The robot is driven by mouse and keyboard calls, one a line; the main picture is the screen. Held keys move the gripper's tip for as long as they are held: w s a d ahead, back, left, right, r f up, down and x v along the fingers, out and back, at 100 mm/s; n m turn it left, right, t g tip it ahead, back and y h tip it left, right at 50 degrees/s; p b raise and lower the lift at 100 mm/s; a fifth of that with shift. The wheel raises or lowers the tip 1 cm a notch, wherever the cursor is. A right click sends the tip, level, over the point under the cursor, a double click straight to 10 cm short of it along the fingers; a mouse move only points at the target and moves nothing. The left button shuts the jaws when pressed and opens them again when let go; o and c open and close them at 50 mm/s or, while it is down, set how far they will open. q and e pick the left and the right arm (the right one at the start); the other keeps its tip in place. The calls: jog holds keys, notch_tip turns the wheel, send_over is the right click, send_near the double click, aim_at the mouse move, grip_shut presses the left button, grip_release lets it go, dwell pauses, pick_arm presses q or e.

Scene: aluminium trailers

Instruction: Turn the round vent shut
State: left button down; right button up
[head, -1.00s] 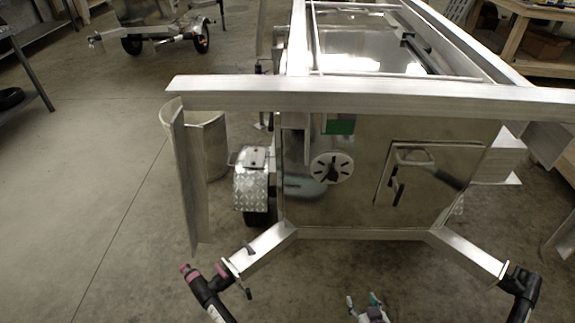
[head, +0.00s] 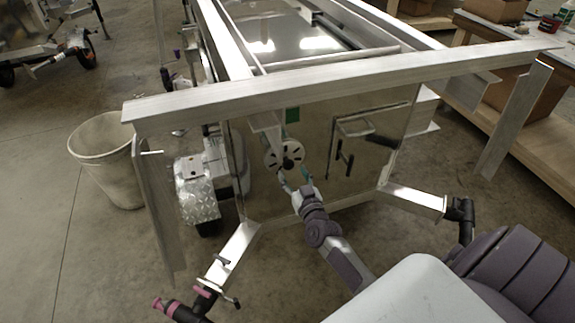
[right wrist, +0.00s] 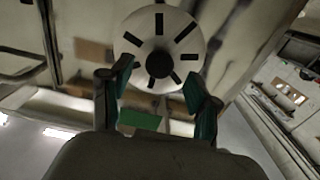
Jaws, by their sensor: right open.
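The round vent (head: 284,154) is a pale disc with dark radial slots and a dark centre knob, on the trailer's shiny front wall. In the right wrist view the vent (right wrist: 160,22) is at the top centre, its slots showing black. My right gripper (head: 295,180) is just below and in front of the vent. In the wrist view its open fingers (right wrist: 160,85) stand left and right of the vent's lower part, with nothing held between them. I cannot tell whether they touch the disc. My left gripper is not in view.
A metal beam (head: 330,79) crosses above the vent. A green label (head: 292,115) is above the vent and a latch handle (head: 345,160) to its right. Angled frame arms (head: 233,255) flank my arm. A pale bin (head: 108,160) stands left; a wooden bench (head: 510,130) is right.

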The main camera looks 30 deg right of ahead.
aim_at(289, 167)
jog(key=shift+x, duration=2.3)
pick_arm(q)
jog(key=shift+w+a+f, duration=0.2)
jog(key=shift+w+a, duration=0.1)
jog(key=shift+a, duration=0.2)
pick_arm(e)
jog(key=c, duration=1.2)
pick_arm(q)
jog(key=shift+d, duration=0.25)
pick_arm(e)
jog(key=shift+o, duration=0.2)
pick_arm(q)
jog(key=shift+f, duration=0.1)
pick_arm(e)
jog(key=shift+m, duration=0.4)
jog(key=m+b, duration=0.1)
jog(key=m, duration=0.4)
jog(key=shift+a+f+m, duration=0.1)
jog(key=shift+m, duration=0.3)
pick_arm(q)
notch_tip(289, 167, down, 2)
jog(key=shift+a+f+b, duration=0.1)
jog(key=shift+b, duration=0.7)
pick_arm(e)
jog(key=m, duration=0.5)
jog(key=shift+m, duration=0.3)
